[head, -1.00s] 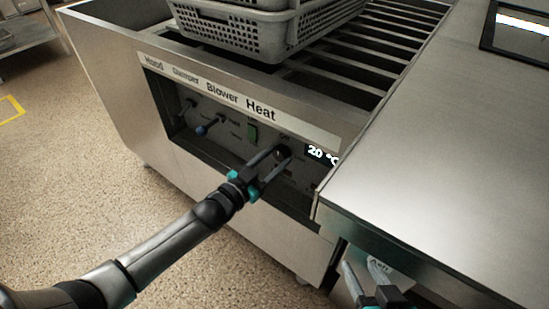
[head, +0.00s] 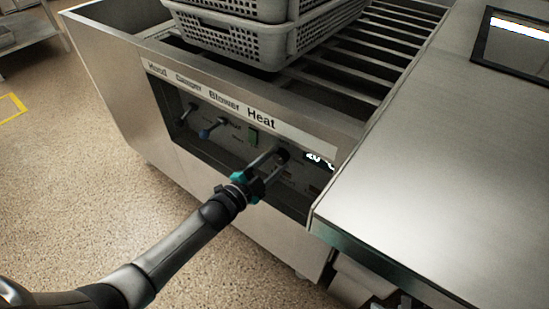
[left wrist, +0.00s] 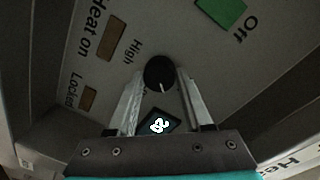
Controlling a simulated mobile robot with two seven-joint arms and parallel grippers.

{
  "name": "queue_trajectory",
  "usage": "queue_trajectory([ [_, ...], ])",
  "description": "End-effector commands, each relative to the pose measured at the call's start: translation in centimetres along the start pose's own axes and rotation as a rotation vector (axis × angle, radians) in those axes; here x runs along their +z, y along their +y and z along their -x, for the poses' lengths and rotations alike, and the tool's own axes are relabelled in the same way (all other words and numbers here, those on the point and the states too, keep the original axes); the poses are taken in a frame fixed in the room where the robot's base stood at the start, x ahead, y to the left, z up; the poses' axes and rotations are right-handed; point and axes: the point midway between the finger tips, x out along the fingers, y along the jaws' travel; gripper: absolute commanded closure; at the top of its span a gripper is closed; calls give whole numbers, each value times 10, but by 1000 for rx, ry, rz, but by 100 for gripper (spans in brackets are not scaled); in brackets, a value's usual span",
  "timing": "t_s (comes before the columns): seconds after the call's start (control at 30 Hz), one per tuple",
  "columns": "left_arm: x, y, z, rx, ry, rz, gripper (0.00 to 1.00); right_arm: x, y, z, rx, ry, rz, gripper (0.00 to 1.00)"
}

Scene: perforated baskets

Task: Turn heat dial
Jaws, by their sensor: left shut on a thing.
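The heat dial (left wrist: 160,72) is a round black knob with a pale pointer mark, on the dark control panel under the word "Heat". In the head view the dial (head: 283,154) sits at the right end of the panel. My left gripper (head: 270,160) is shut on it, with one finger on each side in the left wrist view (left wrist: 160,90). A lit temperature display (head: 318,158) is right of the dial; its digits are partly hard to read. Only a dark bit of my right gripper seems to show at the bottom edge; its jaws cannot be made out.
A green switch (head: 253,138) and other knobs (head: 208,131) sit left of the dial. The panel is recessed in the steel machine. A steel counter (head: 430,190) juts out on the right. Stacked grey baskets (head: 255,45) stand on top. The floor at left is open.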

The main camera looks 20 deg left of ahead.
Motion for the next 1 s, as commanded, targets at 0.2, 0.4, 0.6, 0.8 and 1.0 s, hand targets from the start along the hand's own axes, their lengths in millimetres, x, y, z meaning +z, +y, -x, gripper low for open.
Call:
queue_trajectory([
  [0.2, -1, 0, 0, 2, -12, -206, 100, 3, -1, -10, -2, -13, 0, 50],
  [0.4, -1, 1, 0, 4, -23, -395, 100, 4, -1, -14, -3, -18, 1, 50],
  [0.6, -1, 1, 0, 7, -34, -570, 100, 4, -1, -14, -3, -16, 1, 50],
  [0.8, -1, 1, 0, 8, -42, -711, 100, 3, -1, -12, -2, -12, 0, 50],
  [1.0, -1, 2, 0, 9, -47, -804, 100, 0, -1, -5, -2, -2, 0, 50],
])
